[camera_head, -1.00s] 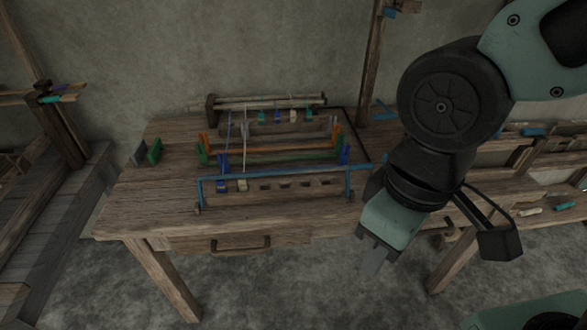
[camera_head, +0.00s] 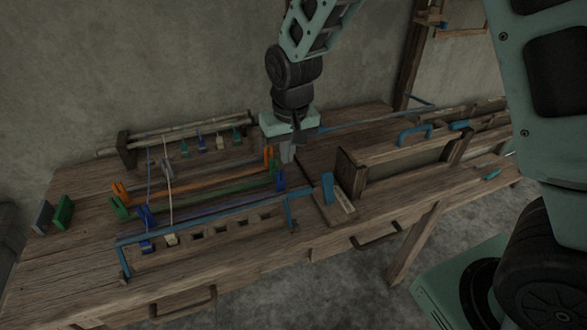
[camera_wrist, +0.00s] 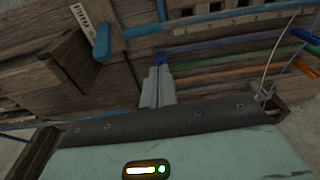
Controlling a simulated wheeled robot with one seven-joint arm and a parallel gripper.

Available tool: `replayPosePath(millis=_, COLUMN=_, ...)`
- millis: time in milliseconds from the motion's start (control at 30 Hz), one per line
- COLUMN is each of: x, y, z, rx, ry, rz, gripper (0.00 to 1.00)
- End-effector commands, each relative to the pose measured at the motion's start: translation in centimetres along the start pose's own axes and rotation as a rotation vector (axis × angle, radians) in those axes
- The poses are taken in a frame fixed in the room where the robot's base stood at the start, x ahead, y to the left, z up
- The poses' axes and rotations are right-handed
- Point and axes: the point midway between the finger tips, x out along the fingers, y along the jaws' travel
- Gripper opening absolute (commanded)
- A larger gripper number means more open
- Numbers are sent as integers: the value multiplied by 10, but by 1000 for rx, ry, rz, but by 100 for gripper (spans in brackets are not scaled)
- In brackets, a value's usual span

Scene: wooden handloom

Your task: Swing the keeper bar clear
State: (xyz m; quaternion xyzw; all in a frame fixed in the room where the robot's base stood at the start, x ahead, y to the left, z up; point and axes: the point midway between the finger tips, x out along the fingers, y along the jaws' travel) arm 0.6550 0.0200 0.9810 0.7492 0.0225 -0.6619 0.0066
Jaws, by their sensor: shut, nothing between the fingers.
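A long blue bar (camera_head: 205,219) runs along the front of the small wooden loom frame in the head view, with a bent-down leg at each end. It also shows in the wrist view (camera_wrist: 225,19). I cannot tell for certain that this is the keeper bar. My gripper (camera_head: 287,157) points down over the loom's right end, behind the blue bar. Its fingers are shut together and empty in the wrist view (camera_wrist: 157,80), close to a blue post (camera_wrist: 160,57). Whether they touch that post is unclear.
A blue lever (camera_head: 327,187) stands on a marked wooden block right of the loom. Orange and green bars (camera_head: 200,183) cross the frame. Green and grey blocks (camera_head: 63,212) stand at the left. A wooden box frame (camera_head: 405,160) with a blue handle stands right.

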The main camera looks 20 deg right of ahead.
Motion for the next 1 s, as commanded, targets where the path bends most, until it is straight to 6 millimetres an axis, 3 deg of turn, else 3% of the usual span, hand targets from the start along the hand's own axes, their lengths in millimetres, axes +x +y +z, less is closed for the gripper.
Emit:
replayPosePath(millis=200, x=11, y=14, z=-18, rx=40, ry=16, rz=25, gripper=0)
replayPosePath(millis=633, x=18, y=15, z=-17, rx=40, ry=13, rz=26, gripper=0)
replayPosePath(millis=767, x=36, y=16, z=-17, rx=40, ry=11, rz=27, gripper=0)
replayPosePath(millis=1000, x=85, y=16, z=-17, rx=41, ry=11, rz=26, gripper=0)
